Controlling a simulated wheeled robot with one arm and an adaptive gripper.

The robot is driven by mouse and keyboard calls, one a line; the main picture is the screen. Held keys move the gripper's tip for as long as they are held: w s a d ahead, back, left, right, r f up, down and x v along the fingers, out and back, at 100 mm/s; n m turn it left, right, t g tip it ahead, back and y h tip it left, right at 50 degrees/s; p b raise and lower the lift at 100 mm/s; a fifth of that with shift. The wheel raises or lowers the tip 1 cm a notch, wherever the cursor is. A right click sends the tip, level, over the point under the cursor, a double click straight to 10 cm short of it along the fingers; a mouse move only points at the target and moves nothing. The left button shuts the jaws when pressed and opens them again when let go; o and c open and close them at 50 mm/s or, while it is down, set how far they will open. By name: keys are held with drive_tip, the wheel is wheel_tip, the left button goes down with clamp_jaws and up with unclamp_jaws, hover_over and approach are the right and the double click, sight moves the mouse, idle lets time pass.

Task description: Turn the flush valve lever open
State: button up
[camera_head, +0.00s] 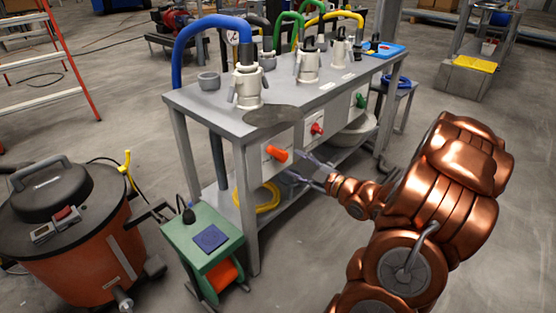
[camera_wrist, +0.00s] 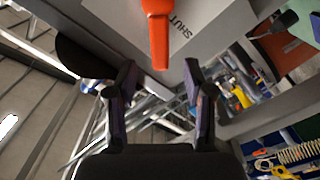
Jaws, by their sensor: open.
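An orange lever (camera_wrist: 158,35) hangs from the top of the wrist view, in front of a pale plate (camera_wrist: 200,22) lettered "SHUT". In the head view an orange handle (camera_head: 276,154), seemingly this lever, sticks out from a white plate on the bench's front side. My gripper (camera_wrist: 160,76) is open and empty. Its two fingers stand on either side of the lever's line, with the lever's free end between and just beyond the tips. No contact shows. In the head view my gripper (camera_head: 299,168) is just right of the orange handle. The lever's pivot is cut off in the wrist view.
The grey bench (camera_head: 226,118) carries several pump-like fittings with coloured hoses. A red handle (camera_head: 317,129) and a green handle (camera_head: 361,100) are farther along its front. A green reel box (camera_head: 205,240) and an orange-and-black vacuum (camera_head: 75,235) stand at the left. Floor at right is mostly clear.

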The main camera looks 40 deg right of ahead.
sight(278, 154)
drive_tip(key=shift+b+x, duration=0.85)
drive_tip(key=shift+x, duration=2.9)
drive_tip(key=shift+c, duration=0.4)
clamp_jaws()
